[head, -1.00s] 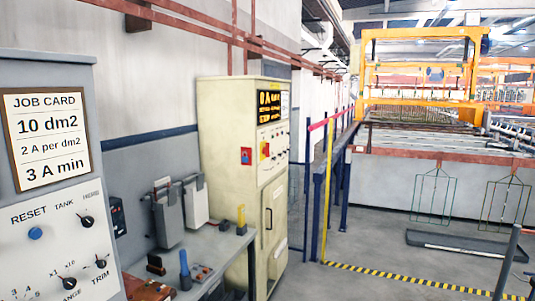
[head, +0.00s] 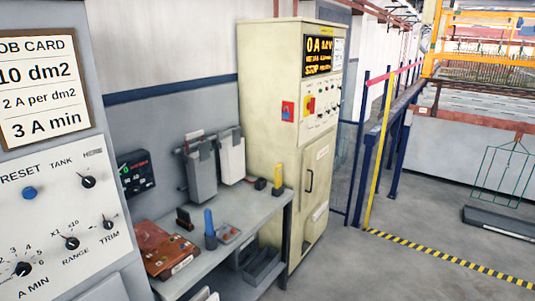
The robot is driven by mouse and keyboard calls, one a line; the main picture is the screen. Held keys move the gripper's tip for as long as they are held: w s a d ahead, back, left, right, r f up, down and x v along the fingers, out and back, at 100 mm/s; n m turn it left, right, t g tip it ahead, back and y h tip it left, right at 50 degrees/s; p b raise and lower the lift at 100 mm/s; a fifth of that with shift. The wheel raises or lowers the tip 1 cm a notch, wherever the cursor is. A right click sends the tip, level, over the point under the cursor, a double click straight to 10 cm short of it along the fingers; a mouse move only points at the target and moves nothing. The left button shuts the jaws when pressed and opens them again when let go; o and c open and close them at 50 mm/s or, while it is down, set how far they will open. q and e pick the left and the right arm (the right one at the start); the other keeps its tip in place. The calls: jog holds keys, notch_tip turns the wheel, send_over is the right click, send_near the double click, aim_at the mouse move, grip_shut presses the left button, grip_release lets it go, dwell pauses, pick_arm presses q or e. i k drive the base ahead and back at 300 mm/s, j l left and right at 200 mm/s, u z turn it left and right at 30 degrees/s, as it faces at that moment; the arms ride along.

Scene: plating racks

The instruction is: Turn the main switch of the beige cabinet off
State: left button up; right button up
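The beige cabinet (head: 268,85) stands upright at the middle of the head view, behind the end of a grey bench. Its front carries a dark display (head: 319,56) with yellow text reading "0 A" on the top line. Below the display is a red and yellow switch (head: 309,106), with small knobs to its right. The switch's exact handle position is too small to tell. Neither of my grippers is in view.
A grey panel (head: 60,178) with a job card (head: 43,88) and knobs fills the near left. The grey bench (head: 255,207) holds a blue-handled tool, a brown board and a yellow item. Open floor (head: 345,265) lies at right, with a yellow post (head: 378,150) and striped floor line.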

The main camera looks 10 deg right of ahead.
aim_at(311, 106)
jog(key=i+l+z, duration=0.9)
jog(key=i+z, duration=0.55)
jog(key=i, duration=0.15)
